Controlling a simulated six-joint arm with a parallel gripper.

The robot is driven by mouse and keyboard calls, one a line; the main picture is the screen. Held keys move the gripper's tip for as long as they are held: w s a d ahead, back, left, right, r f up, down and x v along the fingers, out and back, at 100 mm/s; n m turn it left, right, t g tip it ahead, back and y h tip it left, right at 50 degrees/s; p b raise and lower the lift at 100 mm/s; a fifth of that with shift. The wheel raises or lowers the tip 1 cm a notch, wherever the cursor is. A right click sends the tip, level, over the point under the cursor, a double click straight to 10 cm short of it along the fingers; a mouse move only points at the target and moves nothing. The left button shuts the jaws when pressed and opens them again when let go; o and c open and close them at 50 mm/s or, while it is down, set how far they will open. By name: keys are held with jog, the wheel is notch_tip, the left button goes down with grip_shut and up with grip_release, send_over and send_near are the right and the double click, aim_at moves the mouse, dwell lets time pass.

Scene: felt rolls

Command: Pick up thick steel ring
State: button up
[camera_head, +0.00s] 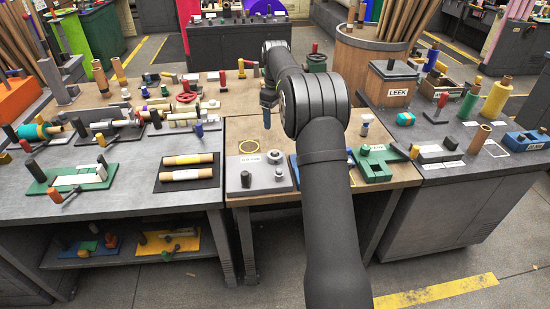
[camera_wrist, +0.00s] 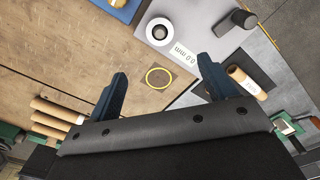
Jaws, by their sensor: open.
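A thick pale ring with a dark centre (camera_wrist: 159,31), which looks like the steel ring, lies on a grey plate (camera_wrist: 200,14), beside a white label. In the head view it appears as a short grey round piece (camera_head: 275,157) at the plate's back right corner. My gripper (camera_wrist: 163,67) is open and empty, with its dark blue fingers wide apart. In the head view my gripper (camera_head: 266,122) hangs over the wooden bench, behind the plate. A thin yellow ring (camera_wrist: 158,77) lies flat on the wood between the fingers in the wrist view.
A dark cylinder (camera_wrist: 243,18) stands on the same plate. A labelled tan roll (camera_wrist: 243,80) lies on a dark mat beside it. A green block (camera_head: 375,163) stands right of my arm. Bare wood (camera_wrist: 100,50) surrounds the yellow ring on one side.

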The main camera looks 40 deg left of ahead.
aim_at(275, 152)
notch_tip(275, 152, down, 16)
jog(key=shift+a+f, duration=0.1)
jog(key=shift+f, duration=0.15)
jog(key=c, duration=1.6)
jog(key=shift+w+r, duration=0.1)
jog(key=shift+r, duration=2.15)
jog(key=w+d+r, duration=0.1)
jog(key=d+r, duration=0.1)
jog(key=d, duration=0.1)
jog(key=d+r, duration=0.2)
jog(key=d, duration=0.2)
jog(key=w+d+r, duration=0.1)
jog(key=d+r, duration=0.1)
jog(key=d, duration=0.2)
jog(key=shift+w+d, duration=0.2)
jog(key=shift+w, duration=0.15)
jog(key=shift+f, duration=0.45)
jog(key=shift+f, duration=0.3)
